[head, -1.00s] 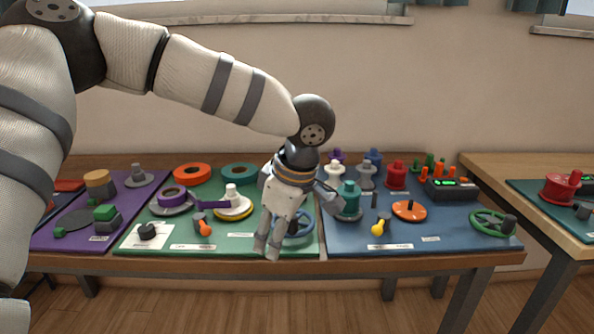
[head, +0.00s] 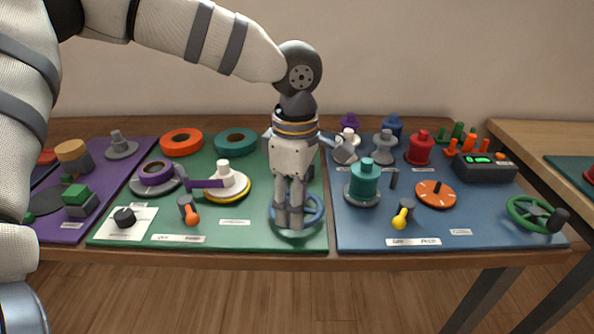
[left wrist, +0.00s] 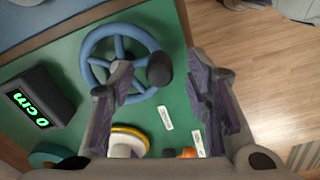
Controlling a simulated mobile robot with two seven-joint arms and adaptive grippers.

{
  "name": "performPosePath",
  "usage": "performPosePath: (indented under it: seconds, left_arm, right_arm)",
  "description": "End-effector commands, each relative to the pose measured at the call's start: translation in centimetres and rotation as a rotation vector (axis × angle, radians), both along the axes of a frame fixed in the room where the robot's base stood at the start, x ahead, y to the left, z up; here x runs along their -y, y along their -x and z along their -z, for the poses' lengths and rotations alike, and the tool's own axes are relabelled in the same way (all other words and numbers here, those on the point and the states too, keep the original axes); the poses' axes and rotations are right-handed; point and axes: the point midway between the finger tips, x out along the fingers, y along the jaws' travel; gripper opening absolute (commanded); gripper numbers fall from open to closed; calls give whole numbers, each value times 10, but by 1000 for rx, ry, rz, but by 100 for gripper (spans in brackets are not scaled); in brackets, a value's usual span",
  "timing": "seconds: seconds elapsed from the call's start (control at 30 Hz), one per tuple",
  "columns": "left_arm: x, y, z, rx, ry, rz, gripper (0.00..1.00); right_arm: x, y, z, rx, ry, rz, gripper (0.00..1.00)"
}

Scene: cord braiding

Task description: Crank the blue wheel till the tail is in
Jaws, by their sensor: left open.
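The blue wheel (head: 319,213) stands at the front right of the green mat, partly hidden behind my left gripper. In the left wrist view the spoked blue wheel (left wrist: 91,46) shows with its dark knob (left wrist: 160,69) on the right of the rim. My left gripper (head: 289,221) points down over the wheel. In the left wrist view its fingers (left wrist: 165,92) are apart, with the knob showing between them; contact cannot be told. A purple tape tail (head: 206,183) runs from the purple roll (head: 157,174) to the white-topped yellow-rimmed reel (head: 228,186). My right gripper is out of view.
An orange-tipped lever (head: 189,212) and a black knob (head: 125,216) stand at the green mat's front. The blue mat (head: 365,231) on the right holds spools, an orange disc and a green wheel (head: 533,213).

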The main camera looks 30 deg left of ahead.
Motion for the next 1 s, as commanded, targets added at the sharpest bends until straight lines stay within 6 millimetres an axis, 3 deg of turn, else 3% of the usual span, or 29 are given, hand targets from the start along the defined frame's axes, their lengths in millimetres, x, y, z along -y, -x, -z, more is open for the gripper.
performPosePath:
  seconds: [0.13, 0.4, 0.6, 0.7, 0.73, 0.8, 1.0]
  left_arm:
    - [0, 0, 15, 0, 0, -1, 44]
    - [0, 0, 16, 2, 0, 0, 44]
    - [0, 0, 16, 2, 0, 0, 1]
    - [0, 0, 16, 2, 0, 0, 0]
    - [0, 0, 16, 2, 0, 0, 16]
    - [0, 0, 16, 2, 0, 0, 0]
    - [0, 0, 16, 2, 0, 0, 0]
  right_arm:
    - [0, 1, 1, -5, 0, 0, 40]
    - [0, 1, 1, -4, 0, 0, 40]
    - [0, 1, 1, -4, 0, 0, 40]
    - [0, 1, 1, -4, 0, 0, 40]
    - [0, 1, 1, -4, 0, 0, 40]
    - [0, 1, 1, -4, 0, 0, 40]
    - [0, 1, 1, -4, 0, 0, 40]
